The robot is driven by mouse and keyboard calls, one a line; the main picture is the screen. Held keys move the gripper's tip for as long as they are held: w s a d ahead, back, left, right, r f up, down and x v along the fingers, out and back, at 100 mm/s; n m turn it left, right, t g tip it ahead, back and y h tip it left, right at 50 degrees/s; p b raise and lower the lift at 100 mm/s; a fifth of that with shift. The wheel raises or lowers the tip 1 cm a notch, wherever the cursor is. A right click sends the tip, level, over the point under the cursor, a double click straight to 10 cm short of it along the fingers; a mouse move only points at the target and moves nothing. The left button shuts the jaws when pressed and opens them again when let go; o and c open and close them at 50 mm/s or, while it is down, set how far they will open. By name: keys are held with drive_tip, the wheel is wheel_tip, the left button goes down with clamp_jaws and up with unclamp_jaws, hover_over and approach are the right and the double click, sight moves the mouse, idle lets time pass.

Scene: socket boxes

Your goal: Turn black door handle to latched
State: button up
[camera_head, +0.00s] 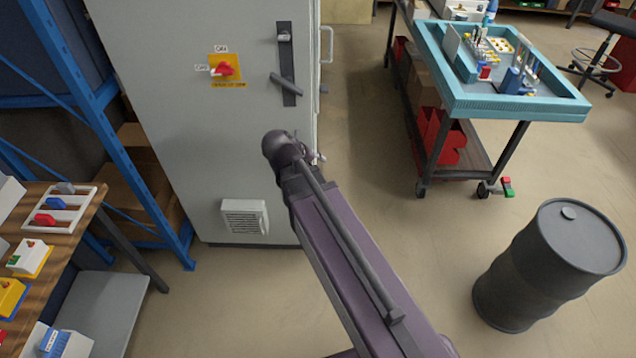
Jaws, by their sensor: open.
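The black door handle (286,84) is on the front of a tall light grey cabinet (165,140), near the right edge of its door. It is a dark lever on a narrow dark upright plate (285,60). The lever lies slanted across the plate, its left end higher and its right end lower. A small lock-like fitting shows at the top of the plate. My arm reaches up from the bottom right, and its dark rounded joint is below the handle in the picture, apart from it. My gripper cannot be made out; the arm may hide it.
A red rotary switch (224,70) on a yellow plate and a vent (245,217) are on the cabinet. A blue rack (130,150) and wooden bench (60,250) stand left. A teal-topped cart (520,108) and dark drum (550,262) stand right. Floor between is clear.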

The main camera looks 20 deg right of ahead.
drive_tip(key=shift+s+a+f+m+g+y, duration=0.1)
drive_tip(key=shift+s+f+m+g+y, duration=0.2)
drive_tip(key=shift+s+f+y, duration=0.35)
drive_tip(key=shift+s+a+f+m+g+y, duration=0.1)
drive_tip(key=shift+s+f+m+g+y, duration=0.3)
drive_tip(key=shift+s, duration=0.55)
drive_tip(key=shift+s+a+f+m+g+y, duration=0.1)
drive_tip(key=shift+s+f+g+y, duration=0.3)
drive_tip(key=shift+s+y, duration=0.35)
